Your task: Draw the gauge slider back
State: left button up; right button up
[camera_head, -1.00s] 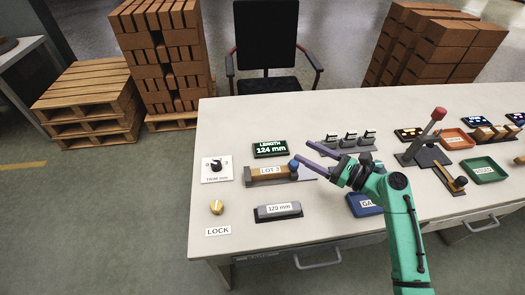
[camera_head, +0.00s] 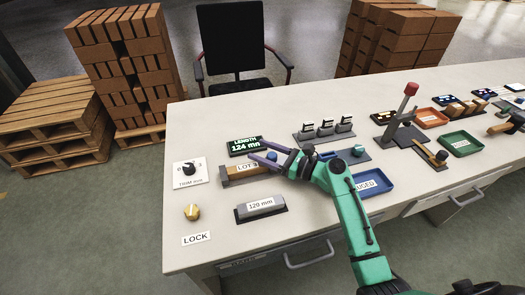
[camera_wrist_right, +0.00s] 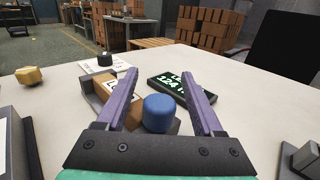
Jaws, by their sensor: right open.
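The gauge (camera_head: 226,180) holds a brown brick labelled LOT 3 (camera_head: 247,168) on the left part of the table. Its blue slider knob (camera_wrist_right: 158,113) stands at the brick's near end in the right wrist view. The display (camera_head: 245,145) behind it reads LENGTH 124 mm. My right gripper (camera_head: 252,150) is open, with its purple fingers reaching over the gauge. In the wrist view the knob lies between the fingers (camera_wrist_right: 160,93), with gaps on both sides. The fingers partly hide the gauge in the head view. My left gripper is not in view.
A grey 120 mm block (camera_head: 261,208) and a yellow LOCK knob (camera_head: 192,212) lie in front. A dial (camera_head: 189,171) stands left.

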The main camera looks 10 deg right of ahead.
grip_shut()
dwell(1.4)
